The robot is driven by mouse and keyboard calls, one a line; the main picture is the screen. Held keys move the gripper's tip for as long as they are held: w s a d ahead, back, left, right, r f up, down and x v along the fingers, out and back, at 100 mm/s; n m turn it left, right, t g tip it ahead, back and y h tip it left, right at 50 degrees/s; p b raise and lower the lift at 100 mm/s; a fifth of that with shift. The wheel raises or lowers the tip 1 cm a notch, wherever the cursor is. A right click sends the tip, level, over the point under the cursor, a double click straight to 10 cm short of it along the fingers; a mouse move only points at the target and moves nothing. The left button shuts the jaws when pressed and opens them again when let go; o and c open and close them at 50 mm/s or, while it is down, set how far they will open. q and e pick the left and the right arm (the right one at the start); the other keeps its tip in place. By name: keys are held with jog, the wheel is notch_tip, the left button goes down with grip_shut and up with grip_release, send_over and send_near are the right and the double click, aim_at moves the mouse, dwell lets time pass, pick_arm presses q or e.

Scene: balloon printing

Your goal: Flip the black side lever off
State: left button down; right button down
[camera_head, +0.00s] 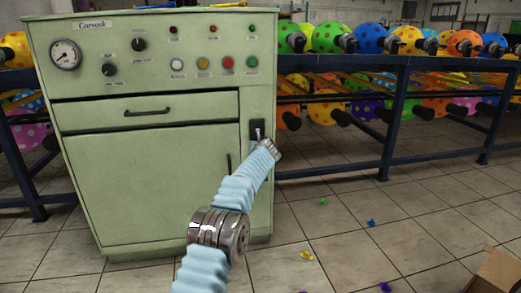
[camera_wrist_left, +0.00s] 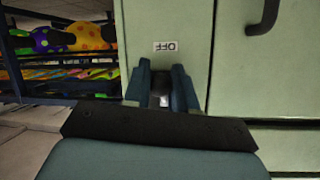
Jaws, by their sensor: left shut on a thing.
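The black side lever's housing (camera_head: 256,127) is on the right part of the green cabinet's front, in the head view. My left arm reaches up to it, and the left gripper (camera_head: 266,145) is at its lower edge, partly covering it. In the left wrist view my left gripper (camera_wrist_left: 161,85) has its two dark fingers close to the panel, with a small gap between them. A greyish piece (camera_wrist_left: 161,99) shows between the fingers, which are shut on the lever. The lever's exact position is hidden. My right gripper is not in view.
The green cabinet (camera_head: 150,190) carries a gauge, knobs, lamps and a drawer handle. An "OFF" label (camera_wrist_left: 166,47) is on its panel beside the fingers. A dark rack (camera_head: 390,110) with colourful balloons stands to the right. Small balloon scraps lie on the tiled floor; a cardboard box (camera_head: 495,272) is at lower right.

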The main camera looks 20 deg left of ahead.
pick_arm(q)
jog(key=c, duration=1)
grip_release()
jog(key=shift+s+d+b, duration=0.3)
jog(key=shift+b, duration=0.2)
jog(key=b+v, duration=0.3)
jog(key=v, duration=1)
jog(key=shift+a+r, duration=0.15)
jog(key=shift+r, duration=0.05)
